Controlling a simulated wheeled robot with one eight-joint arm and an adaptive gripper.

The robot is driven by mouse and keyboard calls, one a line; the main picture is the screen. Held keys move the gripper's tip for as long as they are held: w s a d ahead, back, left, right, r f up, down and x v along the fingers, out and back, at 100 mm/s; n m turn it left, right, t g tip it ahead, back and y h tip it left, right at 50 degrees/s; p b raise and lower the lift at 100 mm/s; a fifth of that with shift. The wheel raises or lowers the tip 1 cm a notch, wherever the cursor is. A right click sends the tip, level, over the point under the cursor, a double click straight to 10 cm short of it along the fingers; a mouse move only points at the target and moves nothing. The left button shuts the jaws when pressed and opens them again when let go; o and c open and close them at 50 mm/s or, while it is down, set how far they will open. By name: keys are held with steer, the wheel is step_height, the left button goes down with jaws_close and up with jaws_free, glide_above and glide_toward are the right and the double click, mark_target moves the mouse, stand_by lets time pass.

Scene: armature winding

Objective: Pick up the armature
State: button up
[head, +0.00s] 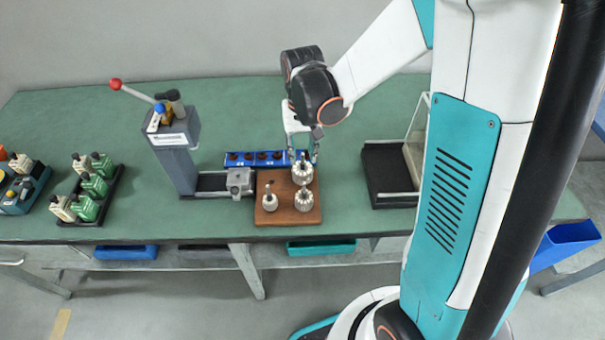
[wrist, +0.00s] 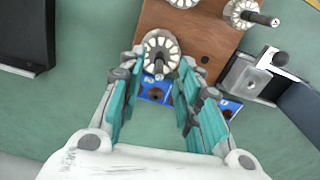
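Several-toothed metal armatures with shafts stand on a brown wooden board (head: 288,212). The back armature (head: 302,174) is below my gripper (head: 303,155). A front-left armature (head: 270,202) and a front-right armature (head: 304,201) stand apart from it. In the wrist view, the back armature (wrist: 161,50) lies between the tips of my open gripper (wrist: 162,65), its shaft pointing toward the camera. Gaps seem to show beside it, but contact is hard to judge.
A blue holder strip (head: 262,157) with round sockets lies just behind the board. A grey press (head: 176,140) with a red-knobbed lever stands left. A black tray-like fixture (head: 385,178) is right. Racks of green and cream parts (head: 90,190) sit far left.

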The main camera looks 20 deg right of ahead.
mark_target(303, 170)
step_height(303, 170, down, 3)
steer(key=shift+b, duration=0.35)
steer(key=shift+r, duration=0.1)
jaws_close()
steer(key=shift+r, duration=0.1)
